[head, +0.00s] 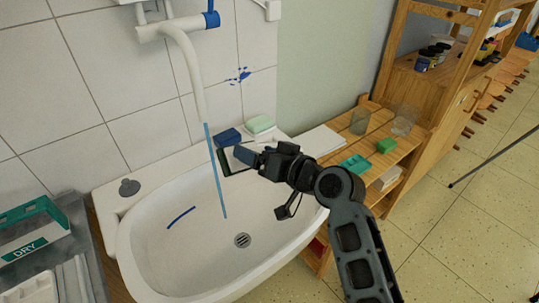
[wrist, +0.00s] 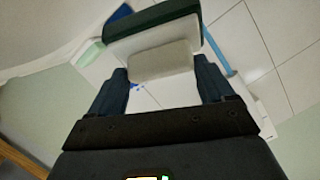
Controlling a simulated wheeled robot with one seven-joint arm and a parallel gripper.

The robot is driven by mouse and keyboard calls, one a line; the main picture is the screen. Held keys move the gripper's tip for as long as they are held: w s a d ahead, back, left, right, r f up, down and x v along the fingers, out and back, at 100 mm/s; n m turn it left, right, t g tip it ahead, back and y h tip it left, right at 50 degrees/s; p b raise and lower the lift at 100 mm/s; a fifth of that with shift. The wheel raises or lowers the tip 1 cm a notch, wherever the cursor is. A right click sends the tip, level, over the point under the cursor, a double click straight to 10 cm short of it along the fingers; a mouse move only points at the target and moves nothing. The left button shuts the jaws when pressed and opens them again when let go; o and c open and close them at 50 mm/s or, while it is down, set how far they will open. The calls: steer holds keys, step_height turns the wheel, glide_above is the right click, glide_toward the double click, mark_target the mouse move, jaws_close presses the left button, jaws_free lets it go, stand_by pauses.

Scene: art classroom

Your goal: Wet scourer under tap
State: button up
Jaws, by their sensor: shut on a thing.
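The scourer (head: 226,165), with a dark green face and a pale body, is held over the white sink (head: 150,255). My gripper (head: 244,156) is shut on it; the wrist view shows its pale block (wrist: 160,60) between my fingers (wrist: 160,85) and the dark green layer (wrist: 150,27) beyond. The white tap (head: 183,45) has a long bent spout and a blue handle. A thin blue water stream (head: 218,190) runs down beside the scourer's left edge; I cannot tell whether they touch. The stream also shows in the wrist view (wrist: 219,50), right of the scourer.
A blue block (head: 228,137) and a pale green block (head: 260,124) sit on the sink's back ledge. A wooden shelf (head: 400,165) with glass jars stands right. A box marked DRY (head: 35,240) is at left. The drain (head: 242,240) is uncovered.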

steer(key=shift+w+a+f+b, duration=0.15)
steer(key=shift+w+a+b, duration=0.15)
steer(key=shift+a, duration=0.35)
steer(key=shift+w+a+f+b, duration=0.15)
steer(key=shift+w+a, duration=0.2)
steer(key=shift+a, duration=0.25)
steer(key=shift+w+a+f+b, duration=0.1)
steer(key=shift+w+a+b, duration=0.2)
steer(key=shift+a, duration=0.35)
steer(key=s+d, duration=0.3)
steer(key=d, duration=0.4)
steer(key=shift+s, duration=0.3)
steer(key=shift+d+r, duration=0.1)
stand_by(0.7)
steer(key=s+d+r+p, duration=0.2)
steer(key=d+r, duration=0.2)
steer(key=shift+s+d, duration=0.15)
steer(key=shift+d, duration=0.05)
steer(key=shift+f, duration=0.1)
stand_by(1.2)
